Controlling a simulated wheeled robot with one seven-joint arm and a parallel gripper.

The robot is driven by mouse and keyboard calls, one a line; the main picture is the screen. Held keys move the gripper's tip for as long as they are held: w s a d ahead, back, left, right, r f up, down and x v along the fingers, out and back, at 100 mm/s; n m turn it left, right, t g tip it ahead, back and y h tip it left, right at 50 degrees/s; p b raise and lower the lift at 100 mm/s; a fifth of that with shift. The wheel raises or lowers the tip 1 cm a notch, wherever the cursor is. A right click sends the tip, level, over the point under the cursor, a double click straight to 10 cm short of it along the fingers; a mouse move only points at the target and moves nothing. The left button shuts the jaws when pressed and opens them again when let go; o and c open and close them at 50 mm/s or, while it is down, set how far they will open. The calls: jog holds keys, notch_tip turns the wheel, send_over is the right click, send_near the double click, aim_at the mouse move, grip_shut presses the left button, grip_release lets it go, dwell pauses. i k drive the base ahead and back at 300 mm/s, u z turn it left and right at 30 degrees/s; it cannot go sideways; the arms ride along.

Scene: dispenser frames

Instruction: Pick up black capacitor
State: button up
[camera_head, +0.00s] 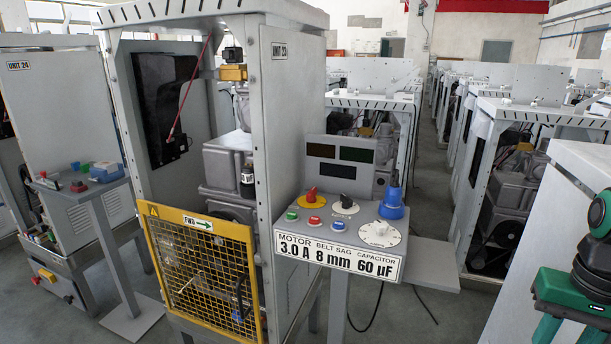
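A black upright cylinder (247,180) with a pale band also shows inside the open cabinet marked UNIT 23; I cannot tell for certain which is the capacitor. My green and black gripper (571,333) is at the lower right edge, far from both and apart from them. Its two green fingers stand apart with a gap between them, and nothing shows in it. Their tips are cut off by the bottom of the picture.
The grey stand also holds red, green and blue pieces (104,171). A yellow mesh guard (205,270) closes the lower front of the cabinet (270,150). A control console (345,225) with a blue plug stands to its right. Floor shows between cabinets.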

aim_at(247, 171)
jog(key=z, duration=1.75)
jog(key=k, duration=1.6)
jog(key=u, duration=2.15)
jog(key=i, duration=1)
jog(key=z, duration=0.05)
